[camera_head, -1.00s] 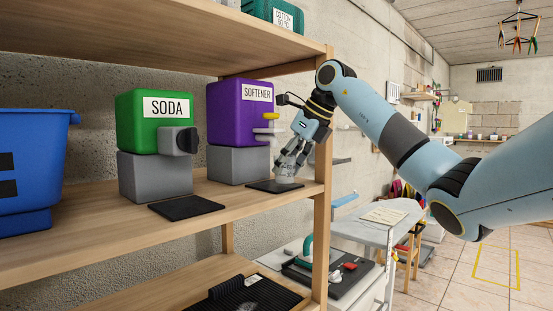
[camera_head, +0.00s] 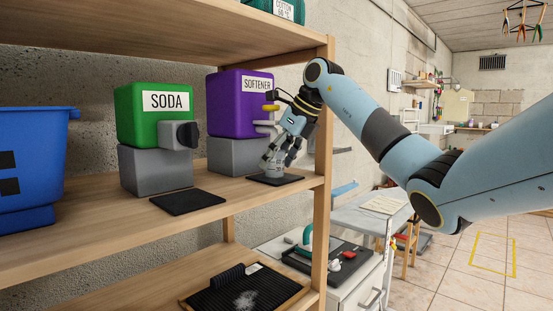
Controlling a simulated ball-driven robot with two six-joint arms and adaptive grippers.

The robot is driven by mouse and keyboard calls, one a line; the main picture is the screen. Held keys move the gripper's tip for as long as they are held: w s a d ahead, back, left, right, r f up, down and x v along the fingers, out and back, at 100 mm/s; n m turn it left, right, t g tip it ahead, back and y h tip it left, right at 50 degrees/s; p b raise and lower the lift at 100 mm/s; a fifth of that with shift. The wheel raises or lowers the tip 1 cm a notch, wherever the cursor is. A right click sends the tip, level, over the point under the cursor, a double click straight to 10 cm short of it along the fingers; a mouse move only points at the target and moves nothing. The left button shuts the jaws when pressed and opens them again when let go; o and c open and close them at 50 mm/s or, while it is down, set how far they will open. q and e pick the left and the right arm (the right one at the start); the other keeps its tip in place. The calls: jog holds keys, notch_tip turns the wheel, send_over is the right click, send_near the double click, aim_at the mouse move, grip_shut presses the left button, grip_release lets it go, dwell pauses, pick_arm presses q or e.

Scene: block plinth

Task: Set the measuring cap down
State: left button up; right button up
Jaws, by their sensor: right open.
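The measuring cap (camera_head: 274,174) is a small pale, see-through cup. It stands on the black mat (camera_head: 290,180) in front of the purple SOFTENER box (camera_head: 228,105). My right gripper (camera_head: 277,160) is open, with its fingers around the upper part of the cap and hiding some of it. Whether the fingers touch the cap cannot be told. My left gripper is not in view.
A green SODA box (camera_head: 150,125) with a dark knob sits on a grey block, with another black mat (camera_head: 187,201) before it. A blue bin (camera_head: 30,160) stands at left. A wooden post (camera_head: 323,170) rises close right of my gripper.

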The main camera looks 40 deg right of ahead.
jog(key=shift+r, duration=0.1)
jog(key=b+v, duration=0.1)
jog(key=v, duration=1.1)
jog(key=shift+b, duration=0.4)
jog(key=shift+w+r, duration=0.1)
